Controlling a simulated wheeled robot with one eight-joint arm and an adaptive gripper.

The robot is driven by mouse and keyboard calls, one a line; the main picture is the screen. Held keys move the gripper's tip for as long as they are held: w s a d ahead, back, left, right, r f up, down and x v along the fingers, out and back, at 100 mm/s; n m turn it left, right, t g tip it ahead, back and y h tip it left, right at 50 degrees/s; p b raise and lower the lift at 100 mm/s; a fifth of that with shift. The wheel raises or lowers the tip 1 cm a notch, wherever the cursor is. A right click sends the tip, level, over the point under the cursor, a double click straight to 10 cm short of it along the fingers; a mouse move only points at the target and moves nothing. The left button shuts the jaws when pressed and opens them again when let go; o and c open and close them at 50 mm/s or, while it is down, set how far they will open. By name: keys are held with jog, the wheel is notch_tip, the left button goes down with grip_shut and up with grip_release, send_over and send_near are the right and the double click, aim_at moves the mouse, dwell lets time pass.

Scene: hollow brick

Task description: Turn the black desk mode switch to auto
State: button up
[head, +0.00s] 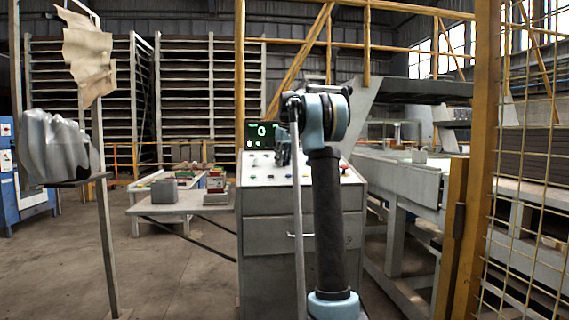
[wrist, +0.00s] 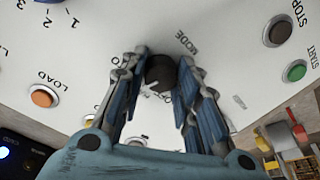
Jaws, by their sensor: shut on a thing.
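The black mode switch (wrist: 161,73) is a round knob on the pale desk panel, under the printed word MODE in the wrist view. A light mark on the knob's face points toward the lower left. My gripper (wrist: 160,82) has its two blue-and-grey fingers on either side of the knob and is shut on it. In the head view my gripper (head: 283,150) is over the grey control desk (head: 262,230), and the knob is hidden there. The setting labels around the knob are mostly hidden by the fingers.
A dark screen (head: 261,134) stands behind the desk. A yellow mesh fence (head: 525,170) is at the right.

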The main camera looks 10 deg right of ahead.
jog(key=m, duration=0.4)
jog(key=shift+m+t, duration=0.3)
jog(key=shift+m, duration=1.8)
jog(key=o, duration=1.1)
jog(key=shift+f, duration=0.1)
jog(key=v, duration=1.2)
jog(key=shift+d, duration=0.15)
